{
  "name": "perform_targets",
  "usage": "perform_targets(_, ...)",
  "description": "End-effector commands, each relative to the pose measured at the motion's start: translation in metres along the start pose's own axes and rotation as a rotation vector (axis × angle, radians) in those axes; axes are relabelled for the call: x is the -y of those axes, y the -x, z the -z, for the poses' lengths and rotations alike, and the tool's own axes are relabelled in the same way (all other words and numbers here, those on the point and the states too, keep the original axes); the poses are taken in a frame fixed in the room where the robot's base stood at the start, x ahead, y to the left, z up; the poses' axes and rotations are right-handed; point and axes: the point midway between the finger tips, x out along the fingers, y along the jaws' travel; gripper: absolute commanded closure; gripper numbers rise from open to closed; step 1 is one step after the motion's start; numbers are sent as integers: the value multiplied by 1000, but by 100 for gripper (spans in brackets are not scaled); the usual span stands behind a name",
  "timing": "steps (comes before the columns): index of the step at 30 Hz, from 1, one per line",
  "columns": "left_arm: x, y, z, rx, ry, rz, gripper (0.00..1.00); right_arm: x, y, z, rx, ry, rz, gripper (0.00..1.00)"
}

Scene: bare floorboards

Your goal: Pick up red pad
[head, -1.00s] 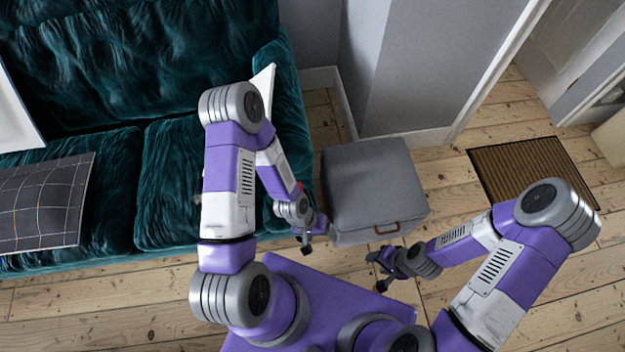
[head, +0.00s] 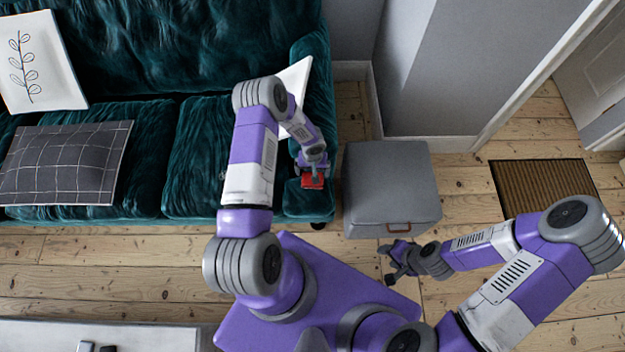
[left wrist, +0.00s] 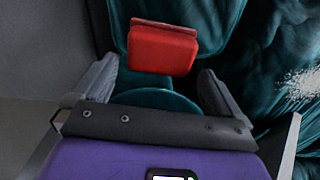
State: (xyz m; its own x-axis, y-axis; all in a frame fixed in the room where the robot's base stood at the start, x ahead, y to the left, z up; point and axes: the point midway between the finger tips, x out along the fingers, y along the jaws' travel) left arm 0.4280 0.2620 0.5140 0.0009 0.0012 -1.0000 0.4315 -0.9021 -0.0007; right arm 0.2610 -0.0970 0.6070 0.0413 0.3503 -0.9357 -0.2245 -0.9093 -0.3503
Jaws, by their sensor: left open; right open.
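The red pad (head: 313,181) is a small red block at the right end of the teal sofa, by its armrest. In the left wrist view the red pad (left wrist: 162,49) lies ahead of the fingers, near the middle. My left gripper (head: 312,170) is over the sofa's right end at the pad. In the left wrist view my left gripper (left wrist: 155,92) is open, its fingers apart on either side below the pad, with no clear contact. My right gripper (head: 390,264) is open and empty in front of the grey ottoman.
The teal sofa (head: 190,155) holds a dark checked cushion (head: 65,165) and white cushions. A grey ottoman (head: 390,185) stands right of the armrest. A brown doormat (head: 540,188) lies further right. A white table (head: 140,338) is at the lower left. Floorboards between are clear.

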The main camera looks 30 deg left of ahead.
Motion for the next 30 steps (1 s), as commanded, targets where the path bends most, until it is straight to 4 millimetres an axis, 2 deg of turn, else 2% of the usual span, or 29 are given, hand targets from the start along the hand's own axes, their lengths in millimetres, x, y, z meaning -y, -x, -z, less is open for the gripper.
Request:
perform_targets(1, 0, -13, -1, 3, 3, 0, 0, -2, -6, 0, 0, 0, 0, 50)
perform_targets(6, 0, -32, -1, 2, 1, 0, 0, -5, -12, 0, 0, 0, 0, 50)
perform_targets(14, -1, -35, 0, 1, 1, 0, 0, -4, -12, 0, 0, 0, 0, 50)
perform_targets(15, -1, -34, 0, 1, 1, 0, 2, -4, -12, 0, 0, 0, 0, 50)
perform_targets(17, -1, -34, 0, 1, 1, 0, 11, -4, -12, 0, 0, 0, 0, 50)
perform_targets(23, -1, -34, 0, 1, 0, 0, 41, -4, -12, 0, 0, 0, 0, 50)
perform_targets(30, -1, -33, 0, 1, 0, -1, 44, -4, -12, 0, 0, 0, 0, 50)
